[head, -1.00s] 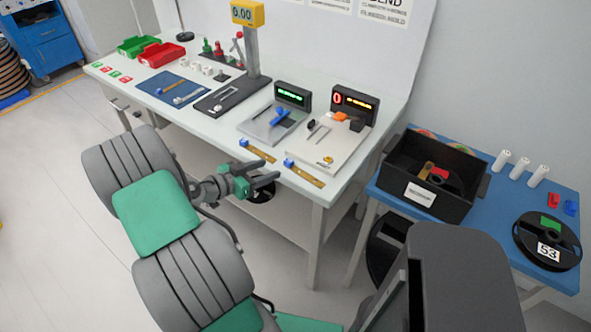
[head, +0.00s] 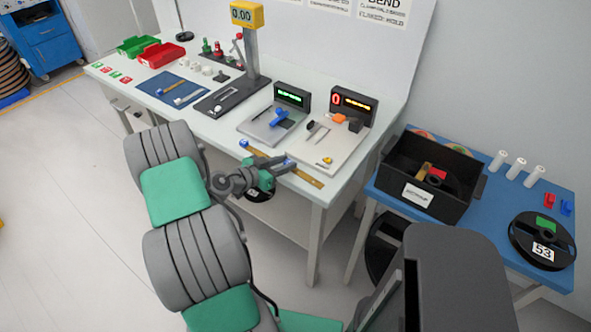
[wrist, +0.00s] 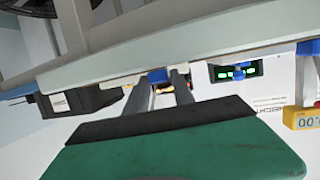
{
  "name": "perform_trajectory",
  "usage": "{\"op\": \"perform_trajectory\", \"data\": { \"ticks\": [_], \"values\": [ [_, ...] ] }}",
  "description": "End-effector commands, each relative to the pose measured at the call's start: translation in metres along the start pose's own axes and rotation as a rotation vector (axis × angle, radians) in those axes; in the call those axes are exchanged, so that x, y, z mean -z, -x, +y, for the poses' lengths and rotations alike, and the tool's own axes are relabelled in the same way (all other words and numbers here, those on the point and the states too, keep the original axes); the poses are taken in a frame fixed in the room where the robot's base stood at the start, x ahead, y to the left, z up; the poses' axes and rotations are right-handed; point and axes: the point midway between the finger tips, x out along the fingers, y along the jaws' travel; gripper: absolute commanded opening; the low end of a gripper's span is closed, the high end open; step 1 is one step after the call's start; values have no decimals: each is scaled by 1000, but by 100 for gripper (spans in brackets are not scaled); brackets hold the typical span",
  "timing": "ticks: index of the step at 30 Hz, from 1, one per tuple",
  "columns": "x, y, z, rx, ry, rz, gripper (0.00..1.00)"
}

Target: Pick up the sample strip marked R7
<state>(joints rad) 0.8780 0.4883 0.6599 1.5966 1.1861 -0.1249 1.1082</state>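Two brown strips with blue ends lie at the front edge of the white bench: a left strip (head: 254,150) and a right strip (head: 308,180). I cannot read a mark on either, so I cannot tell which is R7. My gripper (head: 284,166) is at the bench edge, by the blue end of the right strip, and partly covers it. In the wrist view my gripper (wrist: 162,82) has its two fingers apart, with a blue block (wrist: 157,76) showing between them, apparently the strip's end. I cannot tell whether the fingers touch it.
The bench (head: 222,129) holds a green-display device (head: 292,96) and a red-and-orange-display device (head: 352,103) behind the strips. To the right, a black bin (head: 447,203) and a reel marked 53 (head: 545,240) stand on a blue table (head: 483,225). Open floor lies left.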

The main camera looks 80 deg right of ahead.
Motion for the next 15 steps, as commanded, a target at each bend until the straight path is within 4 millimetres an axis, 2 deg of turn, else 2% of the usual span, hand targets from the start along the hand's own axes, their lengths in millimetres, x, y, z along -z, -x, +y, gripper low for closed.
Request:
{"op": "perform_trajectory", "data": {
  "ticks": [2,10,15],
  "values": [
    [0,0,0,0,0,0,22],
    [0,0,0,0,0,0,0],
    [0,0,0,0,0,0,0]
  ]
}}
